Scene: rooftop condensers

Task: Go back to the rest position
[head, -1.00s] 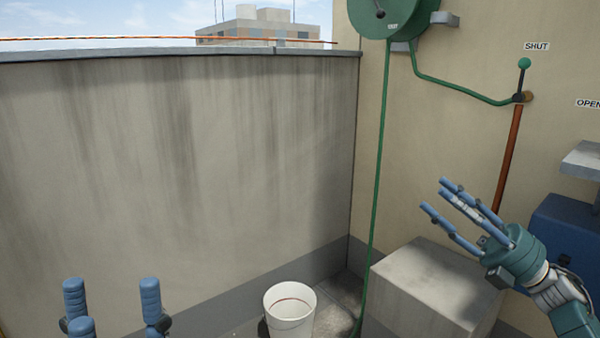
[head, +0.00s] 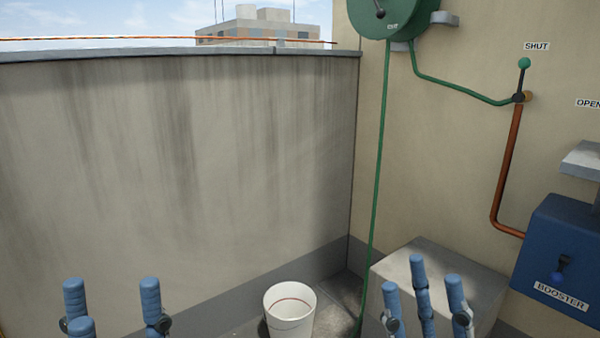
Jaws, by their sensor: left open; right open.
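My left gripper (head: 112,302) shows at the bottom left of the head view. Its blue fingers point up, spread apart, with nothing between them. My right gripper (head: 425,298) shows at the bottom right, in front of the concrete block (head: 394,268) in the picture. Its blue fingers also point up, spread and empty. Both wrists are below the picture's edge. The grippers stand upright at roughly similar heights.
A white bucket (head: 290,322) stands on the floor between the grippers. A green hose (head: 376,180) hangs from the green reel (head: 400,14). A valve lever (head: 523,75) points up at SHUT. A blue BOOSTER box (head: 560,255) is at right.

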